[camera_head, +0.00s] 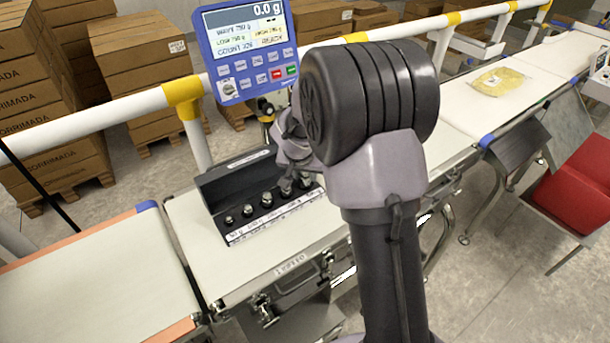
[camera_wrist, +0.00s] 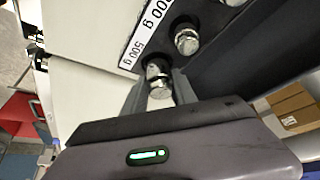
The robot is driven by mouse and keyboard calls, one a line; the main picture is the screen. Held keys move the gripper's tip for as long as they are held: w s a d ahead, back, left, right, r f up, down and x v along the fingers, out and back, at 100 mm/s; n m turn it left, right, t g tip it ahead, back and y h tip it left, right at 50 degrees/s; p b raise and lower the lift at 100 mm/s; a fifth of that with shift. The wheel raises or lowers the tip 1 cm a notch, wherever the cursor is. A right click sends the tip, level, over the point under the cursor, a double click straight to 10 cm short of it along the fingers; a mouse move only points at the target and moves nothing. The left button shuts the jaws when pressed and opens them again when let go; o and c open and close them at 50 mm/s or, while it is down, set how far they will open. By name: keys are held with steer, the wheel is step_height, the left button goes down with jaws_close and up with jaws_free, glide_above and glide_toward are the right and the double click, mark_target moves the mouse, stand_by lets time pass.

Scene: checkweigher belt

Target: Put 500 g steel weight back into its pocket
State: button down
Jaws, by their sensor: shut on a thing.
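The 500 g steel weight (camera_wrist: 158,74) is a shiny cylinder between the two fingers of my gripper (camera_wrist: 160,92) in the wrist view. My gripper is shut on it, beside the "500 g" end of the white label strip (camera_wrist: 138,47). The black weight box (camera_head: 222,198) stands on the white belt in the head view, with a row of smaller weights in its pockets. My gripper (camera_head: 294,183) is at the right end of that row, partly covered by my arm. I cannot tell whether the weight's base is inside its pocket or just above it.
A neighbouring weight (camera_wrist: 186,41) stands close to the held one. The blue display (camera_head: 245,48) reading 0.0 g and the white and yellow rail (camera_head: 115,110) stand behind the box. The belt at left (camera_head: 90,285) is bare. A yellow bag (camera_head: 498,81) lies on the far belt.

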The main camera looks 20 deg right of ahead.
steer(key=shift+f, duration=0.15)
steer(key=c, duration=1)
jaws_free()
steer(key=s+a+r+y+p, duration=0.15)
steer(key=s+a+r, duration=0.25)
steer(key=s+r, duration=0.5)
steer(key=s+a+r+p, duration=0.2)
steer(key=s+a+r, duration=0.2)
steer(key=s+r, duration=0.5)
steer(key=s+a+r+n+y, duration=0.1)
steer(key=s+a, duration=0.2)
steer(key=s, duration=0.3)
steer(key=s+a+r+n+t+y, duration=0.1)
steer(key=s+a+r+y, duration=0.1)
steer(key=s+a, duration=0.2)
steer(key=s, duration=0.3)
steer(key=shift+a+r, duration=0.2)
steer(key=shift+r, duration=0.1)
steer(key=shift+s+y, duration=0.1)
steer(key=shift+y, duration=0.15)
